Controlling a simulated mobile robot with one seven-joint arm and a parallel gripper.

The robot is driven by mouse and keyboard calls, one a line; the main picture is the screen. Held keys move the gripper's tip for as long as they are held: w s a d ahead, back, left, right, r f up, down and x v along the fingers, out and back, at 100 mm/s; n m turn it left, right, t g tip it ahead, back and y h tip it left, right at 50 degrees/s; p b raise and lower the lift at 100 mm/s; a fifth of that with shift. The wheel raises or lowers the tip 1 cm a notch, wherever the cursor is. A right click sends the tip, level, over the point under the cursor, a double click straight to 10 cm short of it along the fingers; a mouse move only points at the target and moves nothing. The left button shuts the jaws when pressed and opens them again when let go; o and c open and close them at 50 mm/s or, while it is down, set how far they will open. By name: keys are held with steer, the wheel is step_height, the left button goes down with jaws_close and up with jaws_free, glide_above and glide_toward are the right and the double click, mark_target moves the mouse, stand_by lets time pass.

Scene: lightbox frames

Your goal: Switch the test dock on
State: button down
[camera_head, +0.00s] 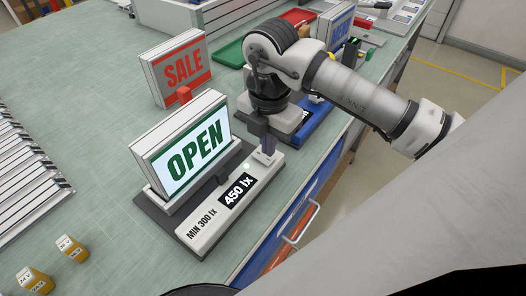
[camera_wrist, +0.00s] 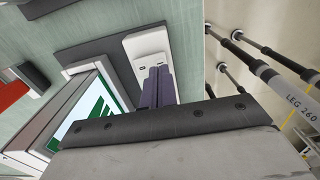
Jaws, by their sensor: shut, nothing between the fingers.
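The test dock (camera_head: 186,237) is a pale bar with a dark base near the front edge of the bench. A lit OPEN sign (camera_head: 197,152) stands in it. The dock's display (camera_head: 237,190) reads 450 lx, beside the print MIN 300 lx. A small green light (camera_head: 246,166) glows near the dock's far end. My gripper (camera_head: 267,157) is shut and empty, pointing down at that far end; the switch itself is hidden there. In the wrist view the shut fingers (camera_wrist: 157,90) are over the dock's pale end (camera_wrist: 150,45); I cannot tell whether they touch.
A red SALE sign (camera_head: 180,68) stands behind the dock. A blue tray (camera_head: 318,120) and a NEW sign (camera_head: 340,27) are further back. A rack of pale panels (camera_head: 25,165) lies at left. Two small yellow items (camera_head: 70,247) lie front left. Bench between is clear.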

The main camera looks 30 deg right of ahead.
steer(key=shift+r+p, duration=0.95)
steer(key=shift+r, duration=1.6)
steer(key=shift+s, duration=0.1)
